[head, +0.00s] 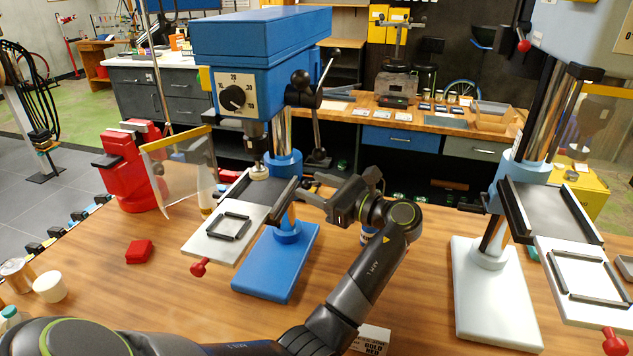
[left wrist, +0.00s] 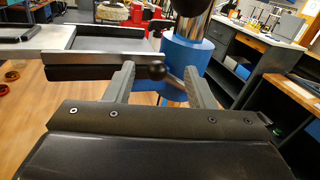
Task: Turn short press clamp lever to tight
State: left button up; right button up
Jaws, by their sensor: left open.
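The blue press (head: 279,55) stands in the middle of the table, with its work table (head: 221,241) partway up the column. Its clamp lever shows in the left wrist view as a black ball knob (left wrist: 157,70) on a thin rod beside the blue column collar (left wrist: 188,57). My left gripper (head: 312,190) is at the right side of the blue press column, pointing left. In the left wrist view its fingers (left wrist: 160,85) are apart, with the knob showing between them. I cannot tell whether either finger touches the lever. My right gripper is not in view.
A grey press (head: 497,290) stands at the right with its own table and frame. A red machine (head: 130,180) with a clear shield (head: 180,170) is at the left. A red block (head: 139,251) and a white cup (head: 50,287) lie on the wooden table.

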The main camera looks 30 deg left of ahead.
pick_arm(q)
jog(key=shift+a, duration=0.1)
jog(key=c, duration=1.1)
grip_shut()
jog(key=shift+s+f, duration=0.1)
